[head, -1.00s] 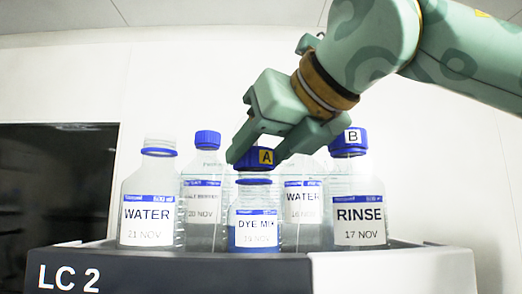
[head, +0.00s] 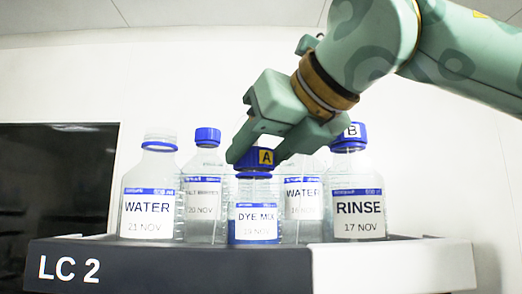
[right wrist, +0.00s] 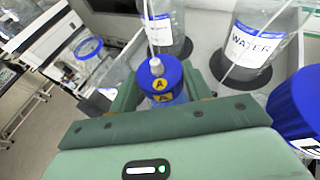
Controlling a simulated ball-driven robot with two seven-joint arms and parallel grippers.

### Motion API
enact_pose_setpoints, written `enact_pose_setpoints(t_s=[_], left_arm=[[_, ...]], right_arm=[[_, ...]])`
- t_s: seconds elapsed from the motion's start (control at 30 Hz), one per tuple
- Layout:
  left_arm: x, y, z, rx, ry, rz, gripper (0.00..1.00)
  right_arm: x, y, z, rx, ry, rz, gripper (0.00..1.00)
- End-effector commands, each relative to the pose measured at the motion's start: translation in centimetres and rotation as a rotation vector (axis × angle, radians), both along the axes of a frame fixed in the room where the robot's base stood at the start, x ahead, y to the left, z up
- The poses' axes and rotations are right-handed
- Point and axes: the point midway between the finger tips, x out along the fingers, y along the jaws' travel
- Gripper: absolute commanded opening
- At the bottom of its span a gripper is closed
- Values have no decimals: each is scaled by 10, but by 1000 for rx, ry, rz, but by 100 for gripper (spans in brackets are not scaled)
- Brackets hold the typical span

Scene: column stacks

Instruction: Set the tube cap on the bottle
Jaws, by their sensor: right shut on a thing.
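The tube cap (head: 258,159) is blue with a yellow "A" tag. In the right wrist view (right wrist: 162,85) a thin white tube rises from its top. My right gripper (head: 257,157) is shut on it, with fingers on both sides. The cap is upright, directly over the neck of the DYE MIX bottle (head: 254,216), which holds blue liquid. The cap's lower edge is at or just above the bottle's neck ring; I cannot tell whether it is seated. My left gripper is not in view.
An uncapped WATER bottle (head: 148,205) stands at the left. A blue-capped bottle (head: 204,200) and another WATER bottle (head: 303,200) stand behind. The RINSE bottle (head: 358,205) with cap "B" is close at the right. All stand in the LC 2 tray (head: 180,268).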

Motion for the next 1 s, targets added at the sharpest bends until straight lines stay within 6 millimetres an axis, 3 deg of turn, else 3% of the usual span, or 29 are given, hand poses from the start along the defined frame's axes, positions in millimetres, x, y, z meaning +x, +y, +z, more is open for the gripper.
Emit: enact_pose_setpoints(t_s=[0.2,0.23,0.3,0.77,1.0], left_arm=[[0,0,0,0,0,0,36],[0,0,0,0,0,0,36],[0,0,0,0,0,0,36],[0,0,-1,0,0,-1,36],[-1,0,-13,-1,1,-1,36]], right_arm=[[0,0,0,0,0,0,27],[0,0,0,0,0,0,57],[0,0,0,0,0,0,74],[-3,-2,1,1,0,0,74],[-38,-26,18,4,-3,-1,74]])
